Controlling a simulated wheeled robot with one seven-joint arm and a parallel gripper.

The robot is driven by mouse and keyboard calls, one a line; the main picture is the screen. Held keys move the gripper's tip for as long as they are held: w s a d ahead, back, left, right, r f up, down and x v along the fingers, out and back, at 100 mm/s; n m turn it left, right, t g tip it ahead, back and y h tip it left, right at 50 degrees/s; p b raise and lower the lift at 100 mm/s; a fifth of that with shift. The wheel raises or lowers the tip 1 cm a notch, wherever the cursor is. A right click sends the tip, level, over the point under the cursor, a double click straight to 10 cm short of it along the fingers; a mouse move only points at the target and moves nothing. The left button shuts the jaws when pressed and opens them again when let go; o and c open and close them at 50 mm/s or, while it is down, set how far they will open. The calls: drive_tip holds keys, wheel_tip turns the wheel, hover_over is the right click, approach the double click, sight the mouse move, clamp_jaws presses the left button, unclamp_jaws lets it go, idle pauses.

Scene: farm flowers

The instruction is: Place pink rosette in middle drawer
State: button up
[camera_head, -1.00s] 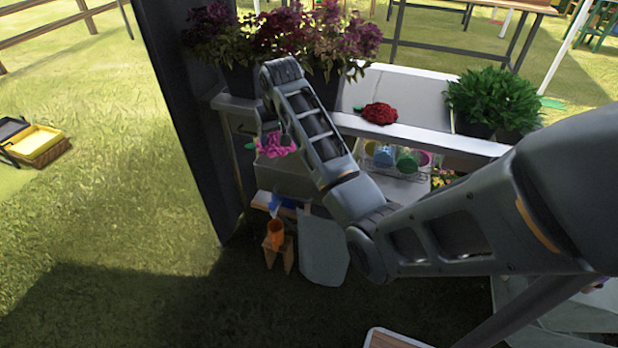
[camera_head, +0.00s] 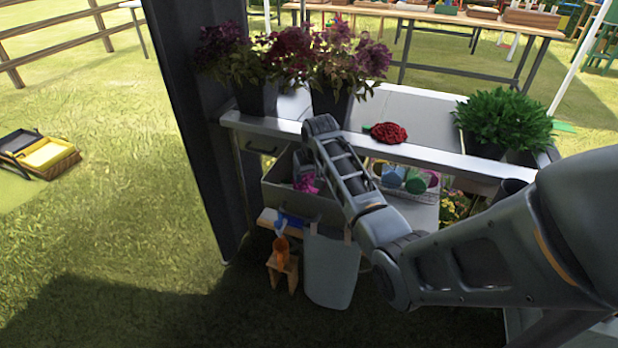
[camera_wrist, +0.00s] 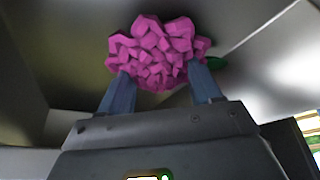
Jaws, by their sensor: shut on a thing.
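The pink rosette (camera_head: 306,183) is a faceted pink bloom; it also shows large in the wrist view (camera_wrist: 157,48), with a bit of green beside it. My gripper (camera_wrist: 160,82) is shut on it, with one grey finger on each side. In the head view, my gripper (camera_head: 308,172) is low under the tabletop, at the open grey drawer (camera_head: 290,203). The rosette appears within the drawer's opening, above or inside it; I cannot tell if it touches the bottom. Grey panels surround the rosette in the wrist view. My arm hides the drawer's right part.
A shut drawer front with a dark handle (camera_head: 262,150) is above the open drawer. A red rosette (camera_head: 389,133) lies on the white tabletop (camera_head: 425,147). Potted purple plants (camera_head: 330,60) and a green plant (camera_head: 500,118) stand there.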

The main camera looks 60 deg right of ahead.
drive_tip(key=shift+f, duration=0.55)
drive_tip(key=shift+f, duration=0.15)
drive_tip(key=o, duration=0.9)
drive_tip(key=shift+o, duration=0.2)
drive_tip(key=v, duration=1.2)
drive_tip(key=shift+p, duration=0.45)
